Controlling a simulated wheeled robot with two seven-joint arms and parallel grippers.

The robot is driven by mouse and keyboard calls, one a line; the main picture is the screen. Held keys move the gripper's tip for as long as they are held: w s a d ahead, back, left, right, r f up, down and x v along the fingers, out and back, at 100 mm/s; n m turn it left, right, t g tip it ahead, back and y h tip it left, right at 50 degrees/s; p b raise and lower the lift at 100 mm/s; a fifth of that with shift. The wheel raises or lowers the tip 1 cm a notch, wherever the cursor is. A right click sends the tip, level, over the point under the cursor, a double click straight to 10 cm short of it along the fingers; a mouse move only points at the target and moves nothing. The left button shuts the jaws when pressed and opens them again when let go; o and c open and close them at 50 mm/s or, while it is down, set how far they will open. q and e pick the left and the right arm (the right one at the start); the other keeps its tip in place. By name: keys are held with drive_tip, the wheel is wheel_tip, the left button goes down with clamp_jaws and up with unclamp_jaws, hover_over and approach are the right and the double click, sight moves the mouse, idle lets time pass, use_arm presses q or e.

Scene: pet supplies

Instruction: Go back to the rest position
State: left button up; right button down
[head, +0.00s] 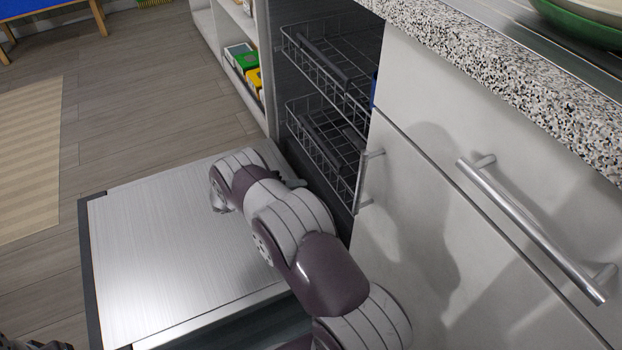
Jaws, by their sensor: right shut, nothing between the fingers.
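My right arm reaches up from the bottom of the head view over a metal pull-down door (165,235), which lies open and flat. My right gripper (220,194) is at the far end of this arm, above the door, partly hidden by the wrist. It is shut and empty. My left gripper cannot be made out; only a small dark part shows at the bottom left corner.
Two wire racks (325,140) sit inside the open cabinet beyond my arm. A white drawer front with a bar handle (535,230) and a speckled counter (500,65) stand close on the right. Shelves with small boxes (240,58) are behind. The floor at left is clear, with a beige rug (28,160).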

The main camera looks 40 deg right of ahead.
drive_tip(key=w+a+f+n+t+y+p, duration=0.1)
drive_tip(key=w+a+f+n+t+y, duration=0.35)
drive_tip(key=w+a+n+t, duration=0.75)
drive_tip(key=s+a+r+n+g+y+p, duration=0.5)
drive_tip(key=s+a+r+n+y, duration=0.65)
drive_tip(key=n, duration=0.65)
drive_tip(key=s+r+n+g+h+p, duration=0.3)
drive_tip(key=s+r+n, duration=0.6)
drive_tip(key=s+r, duration=0.8)
wheel_tip(320, 180, up, 42)
drive_tip(key=s+y+p, duration=0.1)
drive_tip(key=s+p, duration=0.1)
drive_tip(key=p, duration=3.7)
drive_tip(key=shift+f+t+p, duration=0.15)
drive_tip(key=shift+t+p, duration=0.15)
drive_tip(key=shift+p, duration=0.1)
